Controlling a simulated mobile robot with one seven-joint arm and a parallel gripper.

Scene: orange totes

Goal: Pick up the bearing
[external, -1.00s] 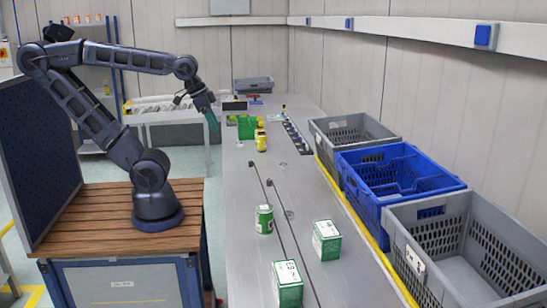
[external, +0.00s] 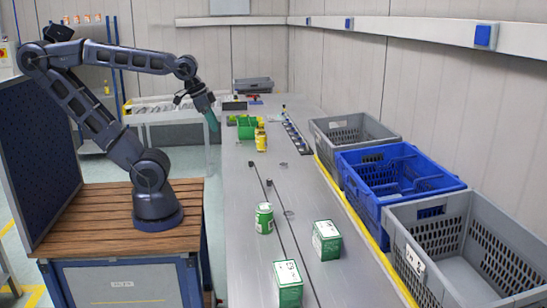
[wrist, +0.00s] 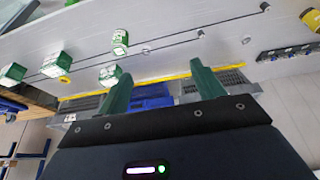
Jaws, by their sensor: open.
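No thing is plainly recognisable as the bearing. Two small grey ring-like items lie flat on the grey table; the nearer ring (external: 289,213) is beside the dark rods and the farther ring (external: 283,164) is further back. Small round items also show in the wrist view, one of them a grey disc (wrist: 246,40); which ring it is I cannot tell. My gripper (external: 211,120) hangs above the left side of the table, toward its far end. Its two green fingers (wrist: 160,75) are spread apart with nothing between them.
A green-white can (external: 264,219) and two green-white boxes, one at right (external: 327,241) and one in front (external: 288,285), stand on the near table. Yellow bottles (external: 260,141), a green bin (external: 246,127) and a dark row of parts (external: 296,138) stand farther back. Grey and blue crates (external: 406,226) line the right.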

